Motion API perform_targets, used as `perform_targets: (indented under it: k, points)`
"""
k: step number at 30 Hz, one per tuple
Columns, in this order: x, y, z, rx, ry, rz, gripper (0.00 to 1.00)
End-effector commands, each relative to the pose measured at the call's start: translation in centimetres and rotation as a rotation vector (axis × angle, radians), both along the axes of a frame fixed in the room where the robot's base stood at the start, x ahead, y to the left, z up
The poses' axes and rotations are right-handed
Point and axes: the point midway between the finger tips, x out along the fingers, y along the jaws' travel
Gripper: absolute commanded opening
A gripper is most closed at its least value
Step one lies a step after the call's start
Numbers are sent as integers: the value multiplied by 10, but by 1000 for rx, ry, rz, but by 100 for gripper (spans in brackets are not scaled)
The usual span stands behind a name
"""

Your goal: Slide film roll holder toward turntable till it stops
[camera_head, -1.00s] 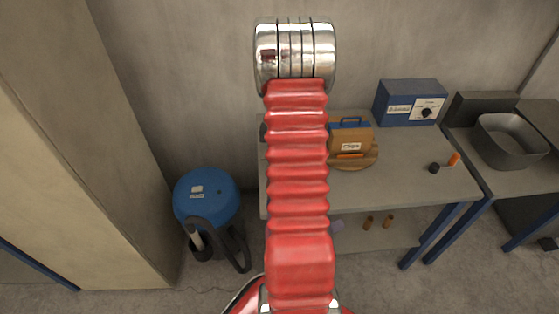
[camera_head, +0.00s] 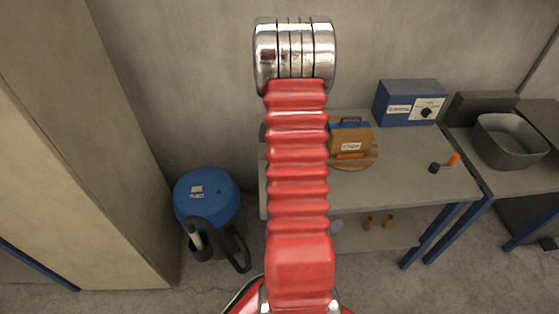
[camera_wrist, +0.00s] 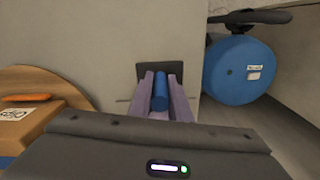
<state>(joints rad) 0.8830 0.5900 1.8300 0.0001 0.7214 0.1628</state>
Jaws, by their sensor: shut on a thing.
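In the wrist view, my gripper (camera_wrist: 160,78) has its two purple-grey fingers closed around a blue upright cylinder (camera_wrist: 160,92), which looks like part of the film roll holder. A dark block (camera_wrist: 157,68) lies just beyond the fingertips. The rest of the holder is hidden. The round wooden turntable (camera_wrist: 78,88) is to the left of the fingers, apart from them. In the head view, the turntable (camera_head: 370,159) is on the table, right of my red arm, which hides the gripper and most of the holder.
A wooden box (camera_head: 351,137) with a blue handle stands on the turntable. A blue drum-shaped machine (camera_head: 207,196) stands on the floor at left.

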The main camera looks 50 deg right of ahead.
Motion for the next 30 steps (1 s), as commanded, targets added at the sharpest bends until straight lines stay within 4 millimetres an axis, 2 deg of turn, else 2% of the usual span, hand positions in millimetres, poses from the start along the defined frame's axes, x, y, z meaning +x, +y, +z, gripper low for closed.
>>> perform_targets:
  k: [5,15,18,29,30]
  points:
    - [-10,-10,0,0,0,-1,0]
    - [-56,-50,0,0,0,-4,0]
    - [-64,-57,1,-1,-1,-2,0]
    - [-69,-61,1,-4,1,-2,0]
    - [-69,-62,1,-4,1,-2,20]
